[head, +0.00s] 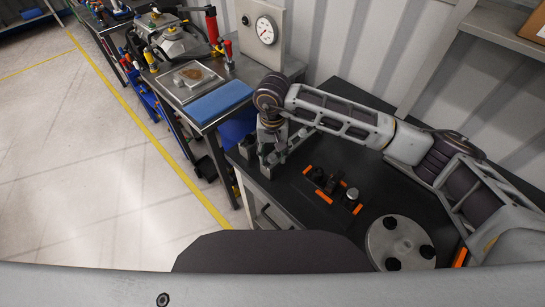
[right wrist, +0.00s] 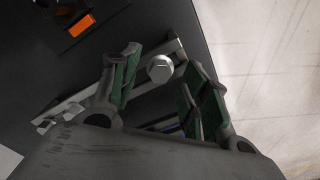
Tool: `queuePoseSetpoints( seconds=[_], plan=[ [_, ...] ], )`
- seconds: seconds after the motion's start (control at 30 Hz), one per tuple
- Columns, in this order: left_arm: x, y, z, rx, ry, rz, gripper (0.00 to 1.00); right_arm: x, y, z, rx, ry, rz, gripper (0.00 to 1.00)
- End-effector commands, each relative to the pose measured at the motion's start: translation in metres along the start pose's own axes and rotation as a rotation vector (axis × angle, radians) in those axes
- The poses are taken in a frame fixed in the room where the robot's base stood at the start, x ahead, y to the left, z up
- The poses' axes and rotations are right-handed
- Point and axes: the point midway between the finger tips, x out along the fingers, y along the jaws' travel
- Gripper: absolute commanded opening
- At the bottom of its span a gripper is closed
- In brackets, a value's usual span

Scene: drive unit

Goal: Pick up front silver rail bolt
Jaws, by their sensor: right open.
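The silver rail bolt (right wrist: 160,68) shows its hexagonal head in the right wrist view, at the upper end of a silver rail (right wrist: 71,102) on the black table. My right gripper (right wrist: 166,88) is open, with one green-padded finger on each side of the bolt in the picture. I cannot tell whether either finger touches it. In the head view my right gripper (head: 273,157) points down at the left end of the black table (head: 300,215), and the bolt cannot be made out there. My left gripper is not in view.
Right of the gripper are small black parts (head: 318,175), a silver-topped piece (head: 352,194) and orange markings. A round plate with black knobs (head: 400,243) lies nearer. A metal workbench (head: 225,75) with a blue pad (head: 219,102) stands beyond. Open floor lies left.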

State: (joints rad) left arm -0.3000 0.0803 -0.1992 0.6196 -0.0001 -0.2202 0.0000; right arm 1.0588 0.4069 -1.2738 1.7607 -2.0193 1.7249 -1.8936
Motion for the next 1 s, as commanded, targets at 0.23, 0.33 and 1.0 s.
queuePoseSetpoints(
  seconds=[0.23, 0.33, 1.0],
  plan=[
    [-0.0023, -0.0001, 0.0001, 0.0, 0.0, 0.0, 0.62, 0.0095, -0.0001, 0.0003, 0.0, 0.001, 0.0, 0.46],
    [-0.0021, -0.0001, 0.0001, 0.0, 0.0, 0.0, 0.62, 0.0097, -0.0001, 0.0002, 0.0, 0.001, 0.0, 0.46],
    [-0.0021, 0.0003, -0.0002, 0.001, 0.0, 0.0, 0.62, 0.0094, -0.0001, 0.0002, 0.0, 0.0, 0.0, 0.0]
  ],
)
